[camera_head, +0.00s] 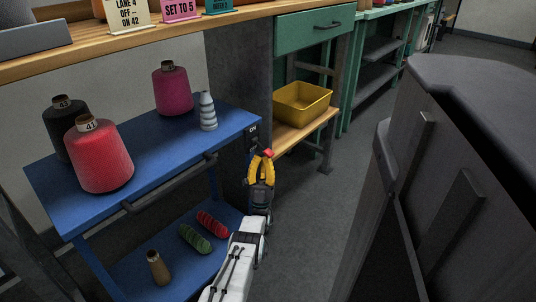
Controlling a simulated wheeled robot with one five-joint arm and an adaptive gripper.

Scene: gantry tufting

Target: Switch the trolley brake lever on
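The blue trolley (150,150) stands at the left, with a dark handle bar along its near right edge. A small dark plate marked "ON" (252,131) is at its right end. Just below the plate is a small red piece (268,153), which looks like the tip of the brake lever. My gripper (263,157), with yellow fingers, is right at this red piece, its fingertips around or against it. A dark gap shows between the fingers lower down. I cannot tell whether they grip the red piece. The rest of the lever is hidden.
Thread cones, red (98,158), black (62,118) and magenta (173,90), and a grey stacked piece (207,112) stand on the trolley top. A yellow bin (303,103) sits on a low wooden shelf behind. A large dark cabinet (450,190) fills the right. Grey floor is clear between.

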